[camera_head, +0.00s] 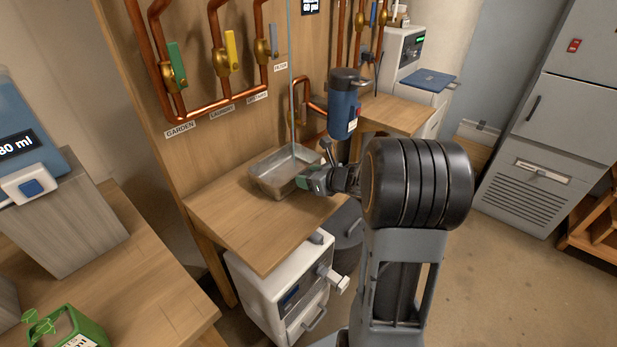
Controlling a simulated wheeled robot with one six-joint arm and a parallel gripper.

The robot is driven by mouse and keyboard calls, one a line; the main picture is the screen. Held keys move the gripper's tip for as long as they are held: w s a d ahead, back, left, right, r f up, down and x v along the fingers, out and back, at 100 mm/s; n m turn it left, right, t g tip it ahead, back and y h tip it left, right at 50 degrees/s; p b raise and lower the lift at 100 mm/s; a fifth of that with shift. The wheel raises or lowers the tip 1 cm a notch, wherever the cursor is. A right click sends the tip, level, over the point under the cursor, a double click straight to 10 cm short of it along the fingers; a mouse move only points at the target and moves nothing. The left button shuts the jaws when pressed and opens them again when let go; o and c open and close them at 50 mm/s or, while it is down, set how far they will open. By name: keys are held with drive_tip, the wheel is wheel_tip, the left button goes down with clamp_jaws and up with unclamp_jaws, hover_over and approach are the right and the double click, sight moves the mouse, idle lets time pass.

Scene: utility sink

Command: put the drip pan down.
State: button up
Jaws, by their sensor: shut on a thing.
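The drip pan (266,183) is a shallow, open metal tray over the back part of the wooden counter (244,229). It looks about level. I cannot tell whether its underside touches the wood. My gripper (308,182) reaches in from the right and is shut on the pan's near right side. The fingers and my wrist hide part of that side. A thin pale vertical line (291,80) comes down from above to the pan; I cannot tell whether it is water or a thin tube.
Copper pipes with green (177,65), yellow (231,52) and grey (269,47) valve handles run along the back panel. The counter's front left is bare. A white cabinet (281,291) stands below.

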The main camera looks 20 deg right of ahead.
drive_tip(key=o, duration=1)
